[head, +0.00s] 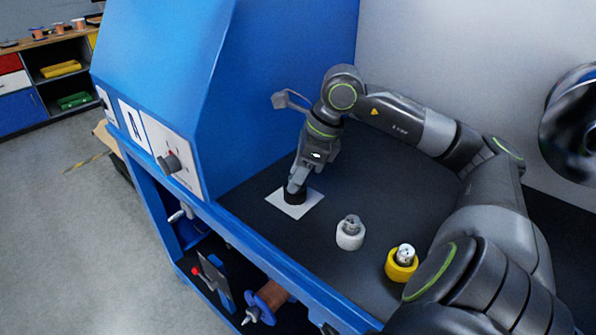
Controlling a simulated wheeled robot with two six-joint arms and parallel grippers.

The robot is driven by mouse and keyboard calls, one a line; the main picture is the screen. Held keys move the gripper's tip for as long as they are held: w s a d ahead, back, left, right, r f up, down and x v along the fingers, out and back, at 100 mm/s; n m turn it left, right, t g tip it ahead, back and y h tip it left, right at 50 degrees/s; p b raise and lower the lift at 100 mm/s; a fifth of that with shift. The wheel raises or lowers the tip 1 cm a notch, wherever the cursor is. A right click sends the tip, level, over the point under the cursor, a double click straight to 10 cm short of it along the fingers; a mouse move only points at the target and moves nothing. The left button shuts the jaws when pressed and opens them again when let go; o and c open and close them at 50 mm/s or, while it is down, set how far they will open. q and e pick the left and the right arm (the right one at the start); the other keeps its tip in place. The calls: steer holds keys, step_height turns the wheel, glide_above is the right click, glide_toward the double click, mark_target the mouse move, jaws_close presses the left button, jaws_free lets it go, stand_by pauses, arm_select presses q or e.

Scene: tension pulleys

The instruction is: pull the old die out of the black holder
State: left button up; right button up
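The black holder (294,196) stands on a white square plate (296,209) on the dark deck of the blue machine. My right gripper (297,186) points down from above, its fingertips right at the top of the black holder. The old die is hidden by the fingers, and I cannot tell whether they are closed on it. A white holder (350,236) with a grey metal piece in it stands to the right and nearer. A yellow holder (400,267) with a shiny metal piece in it stands further right. My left gripper is not in view.
The blue machine housing (170,70) rises left of the holders, with a knob panel (172,164) on its front. A grey wall (440,50) stands behind, with a dark shiny wheel (572,125) at the right. Dark deck lies bare between the plate and the white holder.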

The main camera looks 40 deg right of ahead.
jaws_close()
steer(key=shift+r+p, duration=0.7)
steer(key=shift+r, duration=0.95)
steer(key=shift+r+p, duration=1.1)
steer(key=shift+r, duration=0.95)
